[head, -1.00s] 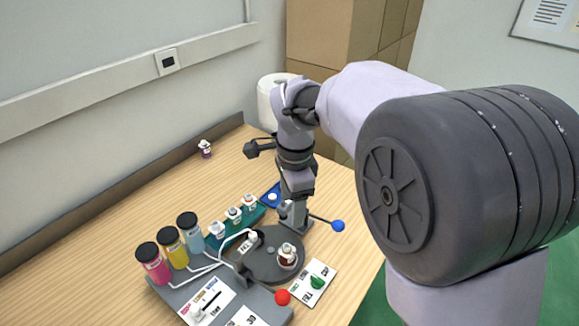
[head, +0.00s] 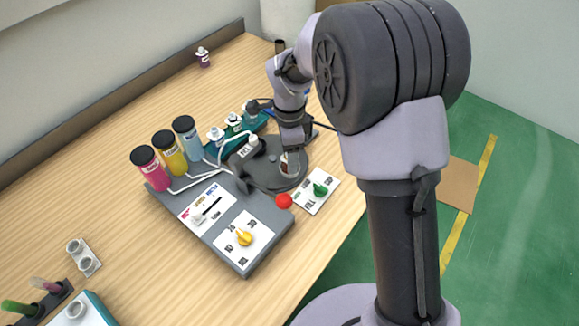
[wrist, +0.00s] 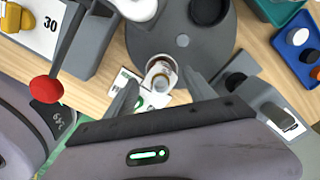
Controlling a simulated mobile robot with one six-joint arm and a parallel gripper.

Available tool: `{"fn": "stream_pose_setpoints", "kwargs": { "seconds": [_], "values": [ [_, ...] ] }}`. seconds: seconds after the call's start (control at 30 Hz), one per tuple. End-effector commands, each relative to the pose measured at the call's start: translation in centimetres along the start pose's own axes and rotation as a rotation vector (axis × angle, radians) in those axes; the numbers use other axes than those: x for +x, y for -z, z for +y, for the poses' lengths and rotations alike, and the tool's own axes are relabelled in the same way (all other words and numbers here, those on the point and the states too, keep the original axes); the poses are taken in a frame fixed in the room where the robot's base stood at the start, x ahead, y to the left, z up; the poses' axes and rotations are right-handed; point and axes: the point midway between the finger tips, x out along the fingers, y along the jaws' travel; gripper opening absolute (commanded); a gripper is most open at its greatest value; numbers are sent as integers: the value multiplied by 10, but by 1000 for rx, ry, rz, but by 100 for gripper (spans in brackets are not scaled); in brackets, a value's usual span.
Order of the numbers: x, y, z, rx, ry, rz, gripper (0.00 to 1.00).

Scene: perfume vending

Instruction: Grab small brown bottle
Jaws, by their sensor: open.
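A small brown bottle (head: 287,167) with a white label stands on the dark round plate of the dispenser, partly hidden by my gripper in the head view. My gripper (head: 289,158) is at the plate, right at the bottle. In the wrist view its two fingers (wrist: 160,85) are apart, one on each side of the bottle. I cannot tell whether either finger touches it.
The dispenser has a red ball lever (head: 284,201) near the plate's front and pink (head: 150,170), yellow and blue bottles at left. A green-knob card (head: 316,191) lies right of the plate. White-capped bottles fill a teal rack (head: 256,121).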

Motion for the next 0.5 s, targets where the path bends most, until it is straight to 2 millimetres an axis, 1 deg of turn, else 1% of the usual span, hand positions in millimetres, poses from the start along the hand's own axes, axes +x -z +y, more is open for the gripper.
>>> {"fn": "stream_pose_setpoints", "kwargs": {
  "seconds": [0.03, 0.2, 0.37, 0.5],
  "values": [
    [6, 0, 0, 0, 0, 0, 63],
    [4, 0, 0, 1, 1, 0, 63],
    [4, 0, 0, 1, 1, 0, 32],
    [4, 0, 0, 1, 1, 0, 4]
  ]
}}
